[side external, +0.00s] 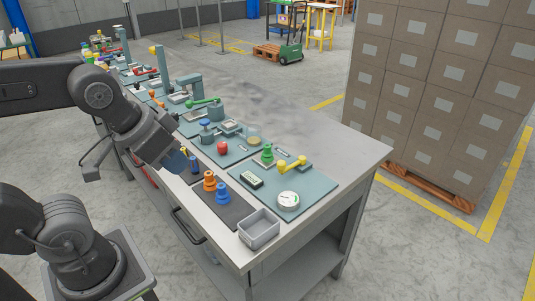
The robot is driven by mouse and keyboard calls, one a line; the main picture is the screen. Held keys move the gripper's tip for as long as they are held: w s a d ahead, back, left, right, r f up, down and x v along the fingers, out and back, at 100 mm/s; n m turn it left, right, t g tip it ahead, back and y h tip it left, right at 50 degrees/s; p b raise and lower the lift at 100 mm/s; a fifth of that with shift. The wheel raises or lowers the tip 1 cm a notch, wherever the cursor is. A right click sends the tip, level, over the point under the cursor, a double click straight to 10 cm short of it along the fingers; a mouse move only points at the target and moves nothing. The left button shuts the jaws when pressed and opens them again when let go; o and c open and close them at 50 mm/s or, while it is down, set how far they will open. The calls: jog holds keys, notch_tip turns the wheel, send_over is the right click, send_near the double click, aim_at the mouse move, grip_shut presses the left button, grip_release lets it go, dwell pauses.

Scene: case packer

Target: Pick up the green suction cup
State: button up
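A green stepped piece (268,153), shaped like the orange and blue suction cups, stands upright on a small base on the teal board at the right part of the bench. An orange suction cup (209,182) and a blue suction cup (223,194) stand on a dark mat (233,211) nearer the bench's front edge. My gripper (178,162) hangs over the front edge, left of the dark mat and well apart from the green piece. A dark bluish part shows at its end; its fingers are too small and dark to read.
A grey open bin (259,229) stands at the bench's near corner. A round white gauge (288,200), a yellow valve-like part (291,165), a black display box (251,179) and a red knob (222,148) surround the green piece. The grey bench top (330,150) behind is clear.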

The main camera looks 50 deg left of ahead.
jog(key=o, duration=0.7)
jog(key=shift+o, duration=0.2)
jog(key=w+a+r+n+g, duration=0.15)
jog(key=w+r+n, duration=0.3)
jog(key=w, duration=0.45)
jog(key=n+g, duration=0.4)
jog(key=n, duration=1.3)
send_over(267, 145)
notch_tip(267, 145, down, 12)
jog(key=shift+m, duration=0.25)
jog(key=f, duration=0.8)
jog(key=shift+s+a+f, duration=0.15)
jog(key=shift+a, duration=0.05)
jog(key=shift+d+f, duration=0.15)
jog(key=shift+f, duration=1.15)
jog(key=shift+d+f, duration=0.15)
jog(key=shift+f, duration=1.15)
